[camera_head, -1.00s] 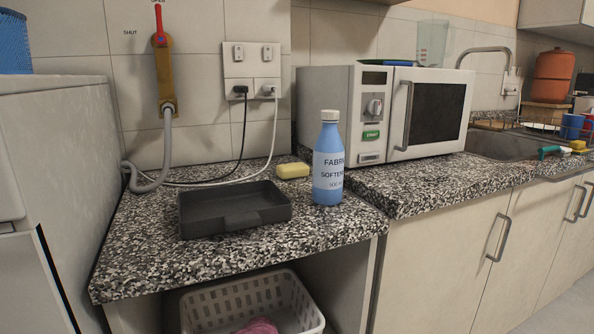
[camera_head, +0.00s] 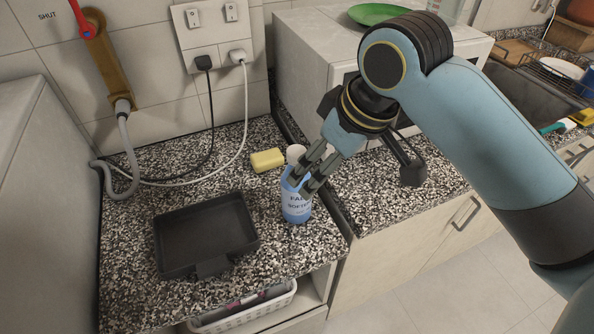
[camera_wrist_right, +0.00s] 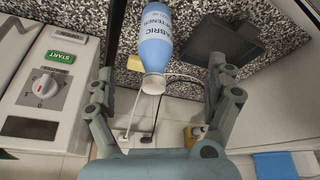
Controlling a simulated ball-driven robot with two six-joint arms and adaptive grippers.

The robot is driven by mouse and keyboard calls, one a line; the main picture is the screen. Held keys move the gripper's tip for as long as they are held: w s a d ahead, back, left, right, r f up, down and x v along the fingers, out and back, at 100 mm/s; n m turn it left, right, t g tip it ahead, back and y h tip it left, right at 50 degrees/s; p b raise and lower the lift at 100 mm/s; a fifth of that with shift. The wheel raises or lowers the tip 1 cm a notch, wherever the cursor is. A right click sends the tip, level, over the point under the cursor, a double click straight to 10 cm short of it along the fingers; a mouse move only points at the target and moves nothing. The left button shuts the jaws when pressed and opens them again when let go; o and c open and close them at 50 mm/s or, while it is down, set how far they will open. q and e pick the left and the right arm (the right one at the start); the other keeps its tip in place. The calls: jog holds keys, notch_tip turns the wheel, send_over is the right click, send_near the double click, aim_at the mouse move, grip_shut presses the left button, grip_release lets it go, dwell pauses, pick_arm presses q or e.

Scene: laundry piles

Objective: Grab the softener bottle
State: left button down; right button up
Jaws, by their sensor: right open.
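The blue softener bottle (camera_head: 296,207) with a white cap stands upright on the speckled counter, to the right of the black tray. My right gripper (camera_head: 302,183) is open, with its fingers at the bottle's upper part and partly covering it in the head view. In the right wrist view the bottle (camera_wrist_right: 155,42) appears upside down, its cap pointing toward the palm. There the open fingers of the gripper (camera_wrist_right: 160,75) are spread to either side of it, with a gap visible on each side. My left gripper is not in view.
The black tray (camera_head: 161,261) lies left of the bottle, and a yellow sponge or soap (camera_head: 267,160) lies behind it. The microwave (camera_head: 303,50) stands behind my right arm, with a green plate (camera_head: 378,14) on top. A white basket (camera_head: 243,315) sits below the counter.

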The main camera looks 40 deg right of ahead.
aim_at(301, 156)
jog(key=w+f, duration=0.1)
jog(key=w, duration=0.1)
jog(key=w+f, duration=0.3)
jog(key=shift+w+a, duration=0.2)
jog(key=shift+w, duration=0.1)
jog(key=shift+w+f+p, duration=0.3)
jog(key=shift+w+f, duration=0.1)
jog(key=shift+f, duration=0.1)
jog(key=x, duration=0.2)
jog(key=p+x, duration=0.1)
jog(key=x, duration=0.1)
jog(key=shift+w+f, duration=0.15)
jog(key=shift+w, duration=0.3)
jog(key=shift+c, duration=1)
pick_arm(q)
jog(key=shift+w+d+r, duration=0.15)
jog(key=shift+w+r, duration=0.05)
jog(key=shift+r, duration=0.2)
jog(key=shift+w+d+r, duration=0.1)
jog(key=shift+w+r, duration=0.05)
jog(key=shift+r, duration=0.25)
pick_arm(e)
grip_shut()
